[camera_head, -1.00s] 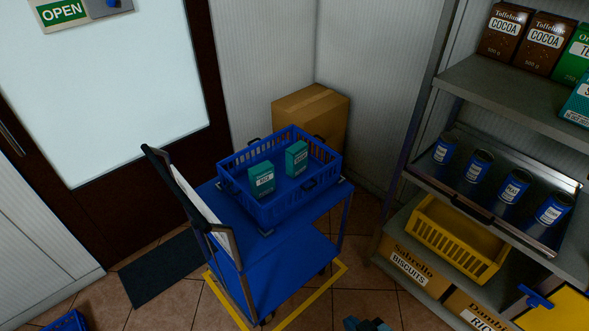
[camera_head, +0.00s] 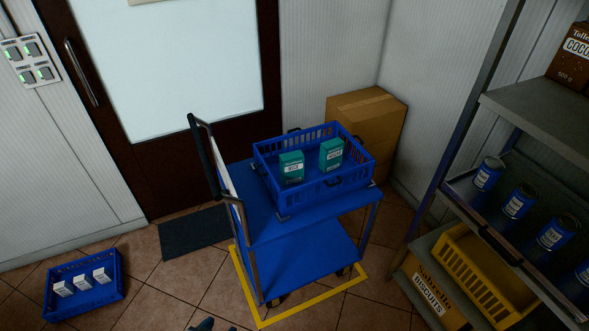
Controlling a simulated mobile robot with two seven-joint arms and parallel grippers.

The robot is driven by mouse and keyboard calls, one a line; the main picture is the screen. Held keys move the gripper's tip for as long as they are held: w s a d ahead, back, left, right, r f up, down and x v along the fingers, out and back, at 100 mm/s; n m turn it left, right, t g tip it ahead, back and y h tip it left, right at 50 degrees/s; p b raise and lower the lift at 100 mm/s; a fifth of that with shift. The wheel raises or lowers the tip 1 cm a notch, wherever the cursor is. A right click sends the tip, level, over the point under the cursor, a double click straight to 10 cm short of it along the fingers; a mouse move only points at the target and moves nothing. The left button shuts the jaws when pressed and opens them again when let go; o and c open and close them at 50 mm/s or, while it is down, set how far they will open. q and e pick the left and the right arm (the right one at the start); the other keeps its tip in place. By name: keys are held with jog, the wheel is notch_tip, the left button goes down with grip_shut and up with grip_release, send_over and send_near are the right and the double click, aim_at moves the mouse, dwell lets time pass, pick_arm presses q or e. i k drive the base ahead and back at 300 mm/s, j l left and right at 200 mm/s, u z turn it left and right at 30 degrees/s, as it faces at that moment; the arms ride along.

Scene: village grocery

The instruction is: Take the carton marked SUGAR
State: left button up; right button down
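I cannot read the word SUGAR on any carton. Two teal cartons stand upright in a blue crate (camera_head: 262,167) on the blue trolley: a left one (camera_head: 291,168) and a right one (camera_head: 331,154). Their white labels are too small to read surely. Several small white cartons (camera_head: 82,281) stand in another blue crate (camera_head: 117,290) on the floor at lower left, their labels unreadable too. Neither gripper can be made out. A small dark piece shows at the bottom edge, and I cannot tell what it is.
The blue trolley (camera_head: 310,262) stands inside a yellow floor outline, before a cardboard box (camera_head: 385,120). A shelf rack on the right holds blue tins (camera_head: 519,201), a yellow crate (camera_head: 470,278) and a biscuits box (camera_head: 428,291).

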aim_at(330, 155)
jog(key=i+j+z, duration=0.15)
jog(key=j, duration=0.5)
jog(key=i+j+z, duration=0.15)
jog(key=j, duration=0.55)
jog(key=i+j+z, duration=0.15)
jog(key=j, duration=0.55)
jog(key=i+j+z, duration=0.15)
jog(key=j, duration=0.55)
jog(key=i+j+z, duration=0.15)
jog(key=j, duration=0.55)
